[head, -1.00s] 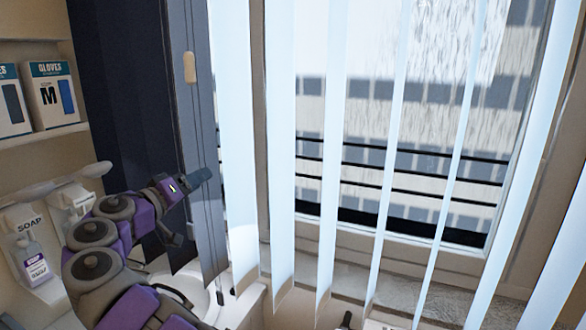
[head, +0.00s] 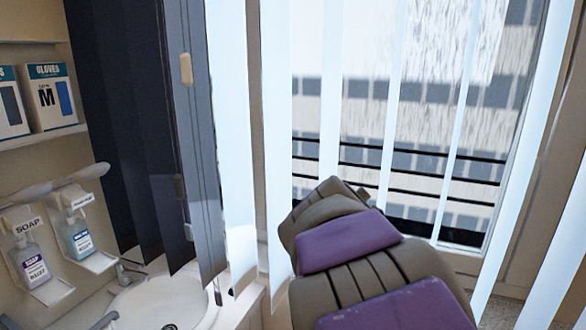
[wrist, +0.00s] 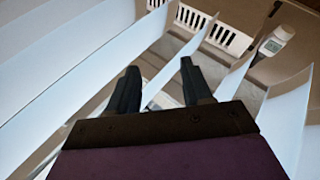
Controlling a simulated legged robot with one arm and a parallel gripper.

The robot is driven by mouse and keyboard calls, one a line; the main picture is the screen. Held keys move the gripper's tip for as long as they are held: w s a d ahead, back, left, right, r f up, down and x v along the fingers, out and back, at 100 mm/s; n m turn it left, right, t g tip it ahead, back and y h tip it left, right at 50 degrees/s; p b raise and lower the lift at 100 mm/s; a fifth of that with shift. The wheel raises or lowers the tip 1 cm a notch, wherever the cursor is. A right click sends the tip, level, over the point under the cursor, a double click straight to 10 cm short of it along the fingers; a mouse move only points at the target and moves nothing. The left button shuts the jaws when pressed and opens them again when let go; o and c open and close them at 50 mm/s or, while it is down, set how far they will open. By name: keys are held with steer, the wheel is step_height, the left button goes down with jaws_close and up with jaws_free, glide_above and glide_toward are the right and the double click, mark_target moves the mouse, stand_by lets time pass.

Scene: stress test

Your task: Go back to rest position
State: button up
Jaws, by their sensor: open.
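My gripper (wrist: 158,88) shows in the wrist view with its two dark fingers apart and nothing between them. White blind slats lie beyond and beside the fingers there; I cannot tell whether any touches them. In the head view my purple and grey arm rises from the bottom centre in front of the window. The gripper itself is hidden behind the arm links in that view.
Vertical blind slats (head: 237,150) hang before the window. A white sink (head: 165,303) is at the lower left, with soap bottles (head: 32,262) in wall holders and glove boxes (head: 50,97) on a shelf. A white vent grille (wrist: 228,38) shows in the wrist view.

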steer(key=s+a+f+g+y, duration=0.1)
steer(key=s+a+f+y, duration=0.1)
steer(key=s+f, duration=0.3)
steer(key=s+a+f+g+y, duration=0.1)
steer(key=s+a+f+y, duration=0.2)
steer(key=s, duration=1)
steer(key=s+a+f+g+y, duration=0.1)
steer(key=s+a+f+y, duration=0.1)
steer(key=s+f, duration=0.5)
steer(key=s+y, duration=0.1)
steer(key=s, duration=0.2)
steer(key=shift+a+g, duration=0.3)
steer(key=shift+g, duration=0.1)
